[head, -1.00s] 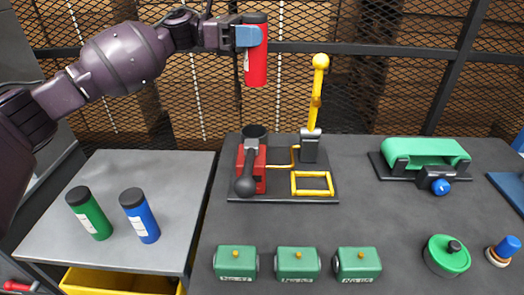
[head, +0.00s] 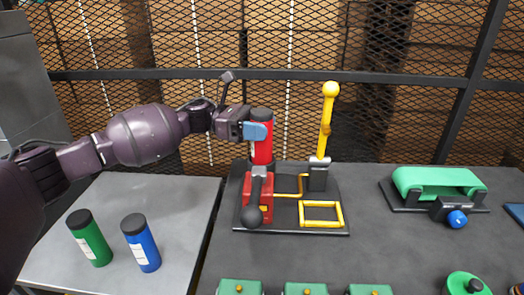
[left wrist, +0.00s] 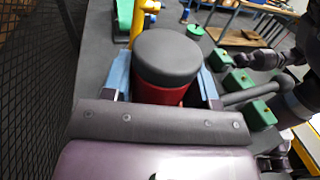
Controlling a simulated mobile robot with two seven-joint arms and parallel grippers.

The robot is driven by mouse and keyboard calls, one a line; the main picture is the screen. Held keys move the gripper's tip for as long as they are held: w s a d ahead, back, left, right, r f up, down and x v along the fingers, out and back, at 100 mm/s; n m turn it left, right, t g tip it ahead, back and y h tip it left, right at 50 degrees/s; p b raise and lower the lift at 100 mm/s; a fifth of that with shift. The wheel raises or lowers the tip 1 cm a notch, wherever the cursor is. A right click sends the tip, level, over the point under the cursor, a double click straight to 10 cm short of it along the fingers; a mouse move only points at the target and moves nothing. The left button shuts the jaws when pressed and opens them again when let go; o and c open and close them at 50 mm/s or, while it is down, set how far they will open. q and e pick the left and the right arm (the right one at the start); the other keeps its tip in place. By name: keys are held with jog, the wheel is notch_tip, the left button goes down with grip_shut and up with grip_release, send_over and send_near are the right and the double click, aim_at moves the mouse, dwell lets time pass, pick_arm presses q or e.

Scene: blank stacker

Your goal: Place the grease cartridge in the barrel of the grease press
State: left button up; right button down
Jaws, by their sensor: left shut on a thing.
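The red grease cartridge (head: 262,145) with a dark cap is upright in my left gripper (head: 258,131), whose blue-tipped fingers are shut on its sides. In the left wrist view the cartridge (left wrist: 167,62) stands between the two fingers (left wrist: 165,88). The grease press (head: 257,192) has a red body, a dark barrel and a lever with a black ball in front. The cartridge's lower end is at the barrel mouth. Its lowest part is hidden, and how deep it sits I cannot tell. My right gripper is not in view in the head picture.
A yellow lever (head: 326,125) stands just right of the barrel. A green cartridge (head: 92,240) and a blue cartridge (head: 142,245) stand on the grey side table (head: 185,205). Green boxes (head: 305,289) line the bench front. A green belt unit (head: 438,185) is at right.

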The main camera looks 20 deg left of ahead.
aim_at(261, 150)
pick_arm(q)
notch_tip(261, 150, down, 6)
jog(key=shift+r+b, duration=0.2)
jog(key=shift+b, duration=0.15)
jog(key=shift+f, duration=0.25)
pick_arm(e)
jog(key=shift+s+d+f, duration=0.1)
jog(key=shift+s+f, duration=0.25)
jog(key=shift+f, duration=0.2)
pick_arm(q)
jog(key=shift+f, duration=0.15)
jog(key=o, duration=1.2)
jog(key=shift+f, duration=0.1)
